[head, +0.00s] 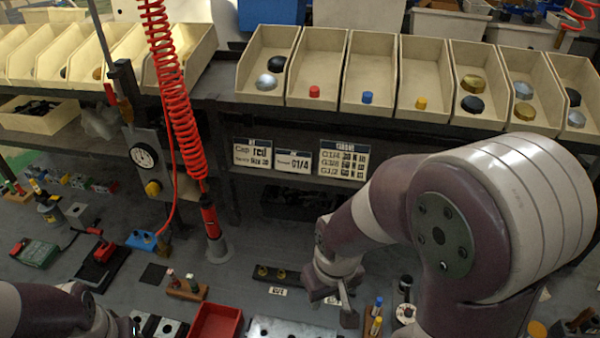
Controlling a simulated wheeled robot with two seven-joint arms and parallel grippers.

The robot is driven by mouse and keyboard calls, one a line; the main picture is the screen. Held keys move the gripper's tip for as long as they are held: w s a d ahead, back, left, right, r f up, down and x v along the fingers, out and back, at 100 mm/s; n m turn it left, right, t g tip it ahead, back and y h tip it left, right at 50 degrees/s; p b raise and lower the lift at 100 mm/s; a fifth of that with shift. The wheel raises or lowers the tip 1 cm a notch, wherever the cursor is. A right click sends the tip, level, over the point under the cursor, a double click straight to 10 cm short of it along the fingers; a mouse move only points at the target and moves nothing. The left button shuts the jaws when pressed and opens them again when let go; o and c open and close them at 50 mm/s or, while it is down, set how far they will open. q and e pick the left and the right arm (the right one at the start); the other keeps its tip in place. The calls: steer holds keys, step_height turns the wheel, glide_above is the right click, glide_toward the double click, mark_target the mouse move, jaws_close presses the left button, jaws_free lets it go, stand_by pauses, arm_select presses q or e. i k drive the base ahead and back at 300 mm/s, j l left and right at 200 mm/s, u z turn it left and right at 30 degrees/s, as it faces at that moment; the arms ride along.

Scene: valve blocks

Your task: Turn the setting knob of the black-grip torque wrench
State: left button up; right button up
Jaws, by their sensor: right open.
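I cannot pick out the black-grip torque wrench or its setting knob with certainty; my right arm covers much of the right side of the bench. A grey stand with a round dial gauge (144,155) and a yellow knob (153,188) stands at the left of the bench. My right gripper (331,312) points down over the front middle of the bench, its fingers apart with nothing seen between them. My left arm (48,312) enters at the lower left corner, and its gripper is outside the picture.
A red driver (210,216) hangs on a red coiled hose. Small blue- and yellow-topped pieces (377,312) stand just right of my right gripper. A red tray (217,322) lies at the front edge. Parts bins (325,67) line the back shelf.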

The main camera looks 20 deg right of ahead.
mark_target(408, 312)
steer(key=z, duration=1.9)
steer(key=l+u, duration=0.1)
steer(key=l, duration=0.5)
